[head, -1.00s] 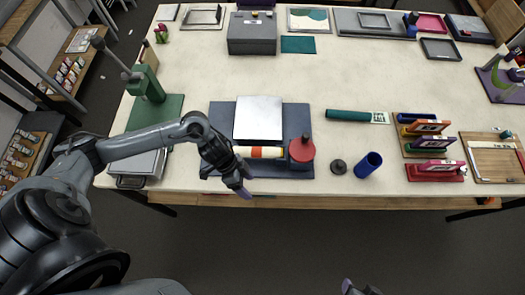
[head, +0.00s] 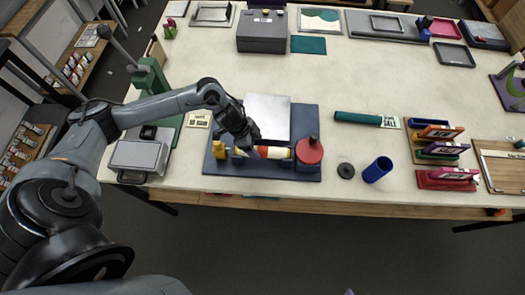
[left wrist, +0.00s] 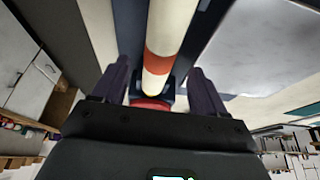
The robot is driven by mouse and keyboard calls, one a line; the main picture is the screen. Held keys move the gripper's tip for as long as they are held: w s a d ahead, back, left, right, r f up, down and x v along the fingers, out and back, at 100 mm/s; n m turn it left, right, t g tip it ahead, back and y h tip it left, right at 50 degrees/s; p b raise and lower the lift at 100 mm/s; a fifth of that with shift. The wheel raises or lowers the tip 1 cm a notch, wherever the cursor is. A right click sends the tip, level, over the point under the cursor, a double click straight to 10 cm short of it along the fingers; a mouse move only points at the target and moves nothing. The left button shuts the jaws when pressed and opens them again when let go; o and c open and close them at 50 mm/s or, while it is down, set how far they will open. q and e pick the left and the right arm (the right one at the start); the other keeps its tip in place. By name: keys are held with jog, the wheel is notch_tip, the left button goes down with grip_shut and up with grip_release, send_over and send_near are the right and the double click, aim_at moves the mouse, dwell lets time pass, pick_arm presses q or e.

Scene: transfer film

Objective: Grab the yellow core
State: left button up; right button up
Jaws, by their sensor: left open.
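A banded roll (head: 277,153), cream with orange and yellow parts, lies across the dark blue stand (head: 305,175) at the table's front. A yellow piece (head: 220,149) stands at the stand's left end; I cannot tell whether it is joined to the roll. A red round part (head: 309,151) is at the right end. My left gripper (head: 248,151) is open over the roll's left part and hides some of it. In the left wrist view its fingers (left wrist: 160,88) are on either side of the roll (left wrist: 164,40), with gaps visible. Only a fingertip of my right gripper (head: 349,292) shows at the bottom edge.
A pale square plate (head: 267,118) lies behind the roll. A black disc (head: 346,170) and a blue cylinder (head: 377,169) stand to the right. A grey hinged press (head: 140,158) is at the left, near my left arm. The middle of the table is clear.

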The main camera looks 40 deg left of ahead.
aim_at(261, 150)
pick_arm(q)
jog(key=shift+x, duration=2.35)
jog(key=shift+w, duration=0.1)
jog(key=c, duration=1.2)
